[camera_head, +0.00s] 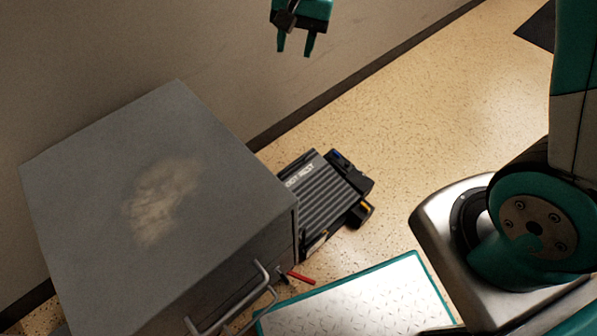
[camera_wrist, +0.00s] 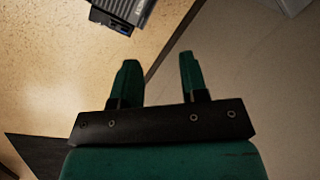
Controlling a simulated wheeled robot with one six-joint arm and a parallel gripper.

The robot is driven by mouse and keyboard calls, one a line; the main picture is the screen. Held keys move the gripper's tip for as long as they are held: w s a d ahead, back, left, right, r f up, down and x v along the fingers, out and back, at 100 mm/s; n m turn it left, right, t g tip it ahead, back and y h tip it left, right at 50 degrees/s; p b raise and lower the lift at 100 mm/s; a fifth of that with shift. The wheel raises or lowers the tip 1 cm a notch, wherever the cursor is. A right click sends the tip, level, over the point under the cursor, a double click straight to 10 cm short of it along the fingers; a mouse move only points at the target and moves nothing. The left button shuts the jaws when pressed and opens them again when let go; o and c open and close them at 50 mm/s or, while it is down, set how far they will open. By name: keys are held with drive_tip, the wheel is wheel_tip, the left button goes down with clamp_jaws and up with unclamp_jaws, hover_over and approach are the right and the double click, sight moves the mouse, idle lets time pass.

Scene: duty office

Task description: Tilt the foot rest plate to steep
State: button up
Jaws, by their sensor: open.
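The foot rest (camera_head: 328,192) stands on the floor beside the grey cabinet, in the head view. Its dark ribbed plate carries the words "FOOT REST", and the cabinet hides part of its left side. I cannot tell the plate's tilt exactly. The foot rest also shows at the top of the wrist view (camera_wrist: 122,12), cut off by the edge. My gripper (camera_head: 295,48) is at the top of the head view, open and empty, with its fingers pointing down. It is apart from the foot rest. In the wrist view its two green fingers (camera_wrist: 155,72) are spread.
The grey cabinet (camera_head: 95,190) with a dusty patch and metal handles fills the left. A red thing (camera_head: 301,277) sticks out near its handle. A teal-edged patterned plate (camera_head: 365,300) lies at the bottom. Speckled floor (camera_head: 420,110) is clear right of the foot rest.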

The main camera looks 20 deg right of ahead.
sight(299, 159)
drive_tip(key=w+d+f+m+b, duration=0.1)
drive_tip(key=w+f+m+b, duration=0.1)
drive_tip(key=f+b, duration=0.7)
drive_tip(key=w+d+f+m+h+b, duration=0.1)
drive_tip(key=w+f+b, duration=0.4)
drive_tip(key=f, duration=2.1)
drive_tip(key=w+d+f+m+h+b, duration=0.1)
drive_tip(key=w+f+m+b, duration=0.3)
drive_tip(key=f+b, duration=0.8)
drive_tip(key=shift+w+d+f+m+b, duration=0.15)
drive_tip(key=shift+d+f+m, duration=0.15)
drive_tip(key=shift+f, duration=0.8)
drive_tip(key=shift+s+d+f+m+b, duration=0.15)
drive_tip(key=shift+d+f, duration=0.15)
drive_tip(key=shift+f, duration=0.75)
drive_tip(key=shift+w+d+f+m+b, duration=0.15)
drive_tip(key=shift+d+f+m, duration=0.15)
drive_tip(key=shift+f, duration=0.8)
clamp_jaws()
